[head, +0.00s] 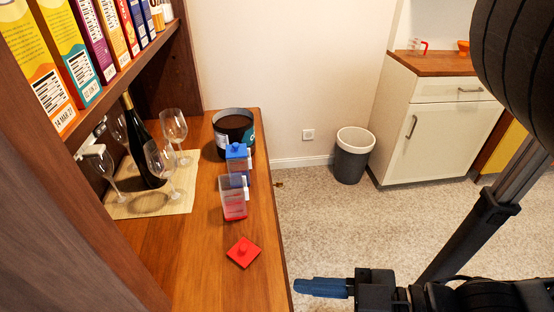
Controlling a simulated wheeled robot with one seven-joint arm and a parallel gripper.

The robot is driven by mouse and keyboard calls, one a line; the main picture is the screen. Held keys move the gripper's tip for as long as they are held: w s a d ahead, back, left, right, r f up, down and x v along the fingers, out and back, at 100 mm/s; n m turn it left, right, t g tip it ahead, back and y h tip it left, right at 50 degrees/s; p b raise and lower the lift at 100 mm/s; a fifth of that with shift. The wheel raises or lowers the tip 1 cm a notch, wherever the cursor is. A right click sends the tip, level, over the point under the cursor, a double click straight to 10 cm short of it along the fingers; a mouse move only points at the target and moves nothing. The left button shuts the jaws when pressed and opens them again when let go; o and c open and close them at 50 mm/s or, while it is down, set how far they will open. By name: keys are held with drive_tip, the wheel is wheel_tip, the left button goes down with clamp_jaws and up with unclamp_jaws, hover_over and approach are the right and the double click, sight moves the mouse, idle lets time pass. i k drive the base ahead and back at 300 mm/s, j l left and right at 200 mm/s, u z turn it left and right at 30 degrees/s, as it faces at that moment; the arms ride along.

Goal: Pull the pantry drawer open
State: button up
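My gripper (322,287) is at the bottom of the head view. Its blue fingers point left toward the front edge of the hutch's wooden counter (205,270), with a small gap in the picture. The fingers overlap from this angle, so I cannot tell whether they are open or shut. I see nothing held in them. The hutch's front below the counter is hidden, and no drawer shows there. A cream cabinet (400,140) at the back right has a closed drawer (440,90) with a metal handle above a door; I cannot tell if this is the pantry drawer.
The counter holds a red lid (243,252), clear containers (233,198), a dark pot (234,132), wine glasses (160,160) and a bottle (139,140). Cereal boxes (60,50) stand on the shelf above. A bin (352,155) stands by the wall. Carpet (330,225) between is clear.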

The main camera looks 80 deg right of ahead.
sight(441, 88)
drive_tip(key=z, duration=0.85)
drive_tip(key=j+z, duration=0.1)
drive_tip(key=z, duration=0.35)
drive_tip(key=k+z, duration=0.1)
drive_tip(key=z, duration=0.75)
drive_tip(key=i+z, duration=0.15)
drive_tip(key=z, duration=1.2)
drive_tip(key=i+j, duration=0.1)
drive_tip(key=i, duration=0.85)
